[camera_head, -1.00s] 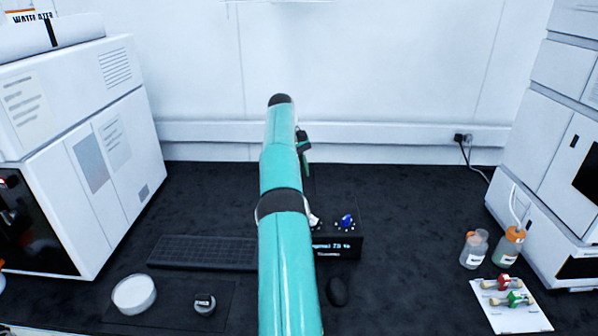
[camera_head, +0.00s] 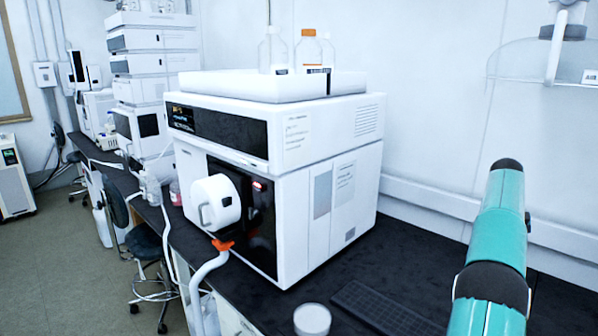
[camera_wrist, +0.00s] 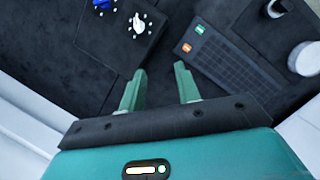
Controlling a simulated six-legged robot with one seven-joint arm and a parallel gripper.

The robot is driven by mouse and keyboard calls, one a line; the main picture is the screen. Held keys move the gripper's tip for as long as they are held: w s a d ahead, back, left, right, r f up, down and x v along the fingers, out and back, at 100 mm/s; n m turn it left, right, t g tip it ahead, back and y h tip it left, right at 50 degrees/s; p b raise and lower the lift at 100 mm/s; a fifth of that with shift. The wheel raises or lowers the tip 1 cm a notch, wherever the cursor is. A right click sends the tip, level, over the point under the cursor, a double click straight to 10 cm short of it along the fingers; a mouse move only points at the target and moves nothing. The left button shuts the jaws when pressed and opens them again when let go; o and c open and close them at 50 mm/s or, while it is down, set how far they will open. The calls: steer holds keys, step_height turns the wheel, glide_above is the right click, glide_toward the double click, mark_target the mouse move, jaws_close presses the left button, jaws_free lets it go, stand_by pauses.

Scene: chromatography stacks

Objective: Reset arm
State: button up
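My teal arm rises at the right of the head view. My gripper itself is hidden there behind the arm. In the wrist view my gripper (camera_wrist: 160,88) shows two green fingers set well apart, with nothing between them. It hangs above the dark bench top (camera_wrist: 160,40), and its fingers touch nothing that I can see.
A white instrument (camera_head: 320,200) with bottles on top stands left of my arm. A keyboard (camera_head: 385,308) and a white round container (camera_head: 312,320) lie in front of it. The wrist view shows a dark stand (camera_wrist: 118,42) with small blue and white pieces. Stools (camera_head: 145,243) stand in the aisle.

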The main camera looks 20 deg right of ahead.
steer(key=w+a+r+t+h, duration=0.1)
steer(key=w+a+r, duration=0.25)
steer(key=a, duration=0.45)
steer(key=w+a+r+t, duration=0.2)
steer(key=a+r, duration=0.3)
steer(key=a, duration=0.3)
steer(key=s+a+r+n+t, duration=0.1)
steer(key=s+a, duration=0.1)
steer(key=a, duration=0.9)
steer(key=s+a+r+n+t, duration=0.1)
steer(key=s+a+r+t, duration=0.1)
steer(key=a, duration=0.8)
steer(key=s+a+f+t, duration=0.1)
steer(key=s+a+f, duration=0.4)
steer(key=a, duration=0.4)
steer(key=s+a+f+n+t, duration=0.1)
steer(key=s+a+f, duration=0.4)
steer(key=s+a, duration=0.3)
steer(key=shift+s+a+n+t+y, duration=0.15)
steer(key=shift+a+n+t+y, duration=0.2)
steer(key=shift+a, duration=0.45)
